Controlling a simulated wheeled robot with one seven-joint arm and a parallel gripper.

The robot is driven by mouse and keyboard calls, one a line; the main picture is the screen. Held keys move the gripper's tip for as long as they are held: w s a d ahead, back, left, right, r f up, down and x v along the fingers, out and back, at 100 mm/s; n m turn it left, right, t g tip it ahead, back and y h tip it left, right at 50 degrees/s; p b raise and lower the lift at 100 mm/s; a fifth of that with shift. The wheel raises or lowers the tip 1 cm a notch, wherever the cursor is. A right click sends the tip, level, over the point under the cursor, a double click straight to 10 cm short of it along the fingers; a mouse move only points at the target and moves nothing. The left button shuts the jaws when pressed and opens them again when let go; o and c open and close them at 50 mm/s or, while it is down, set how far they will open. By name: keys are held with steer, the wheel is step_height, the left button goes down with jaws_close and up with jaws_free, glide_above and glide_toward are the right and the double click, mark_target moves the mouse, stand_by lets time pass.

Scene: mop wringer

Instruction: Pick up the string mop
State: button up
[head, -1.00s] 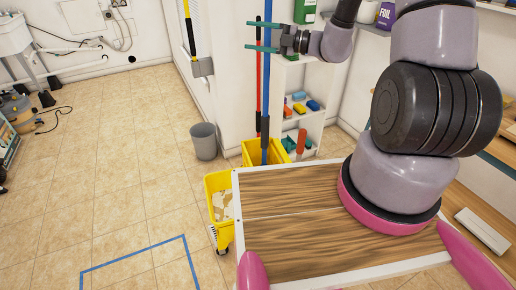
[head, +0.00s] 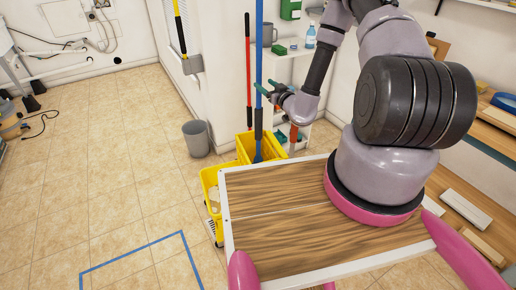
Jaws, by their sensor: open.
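The string mop (head: 259,45) has a long blue pole that stands upright. Its lower end goes down into the yellow wringer (head: 243,146) of the yellow mop bucket, and most of its strings are hidden there. My gripper (head: 265,88) has teal fingers and is open at the blue pole, about halfway up the part that shows. The fingers overlap the pole in the picture, but I cannot tell whether the pole lies between them or they touch it.
A red pole (head: 248,65) stands just left of and behind the blue one. A grey bin (head: 196,138) is on the floor to the left. White shelves (head: 287,60) with small items stand behind my gripper. The tiled floor (head: 95,180) at left is mostly clear.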

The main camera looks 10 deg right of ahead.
mark_target(260, 81)
steer(key=x, duration=0.3)
steer(key=shift+w+r, duration=0.1)
steer(key=shift+w, duration=0.05)
steer(key=x, duration=0.5)
steer(key=shift+w+r, duration=0.15)
steer(key=shift+r, duration=0.1)
jaws_close()
